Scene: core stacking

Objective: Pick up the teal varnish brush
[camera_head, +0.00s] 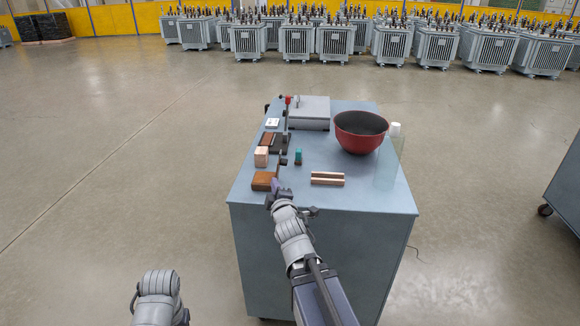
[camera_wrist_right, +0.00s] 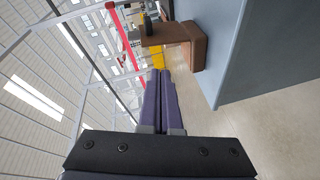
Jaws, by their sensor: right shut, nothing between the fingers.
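The teal varnish brush (camera_head: 298,156) appears as a small upright teal piece near the middle of the blue-grey cabinet top (camera_head: 330,255). I cannot make out its bristles or handle, and I do not see it in the right wrist view. My right gripper (camera_head: 277,184) is at the cabinet's near edge, beside a brown wooden block (camera_head: 262,181) and nearer to me than the brush. In the right wrist view its two purple fingers (camera_wrist_right: 160,75) lie together, shut and empty, pointing towards a brown wooden piece (camera_wrist_right: 184,44). My left gripper is not in view.
A copper-coloured grooved bar (camera_head: 327,178) lies right of the brush. A red bowl (camera_head: 358,133), a clear panel (camera_head: 388,165) and a white-topped item (camera_head: 395,130) stand farther right. A pinkish block (camera_head: 261,156) and a grey box (camera_head: 308,112) are at left and back.

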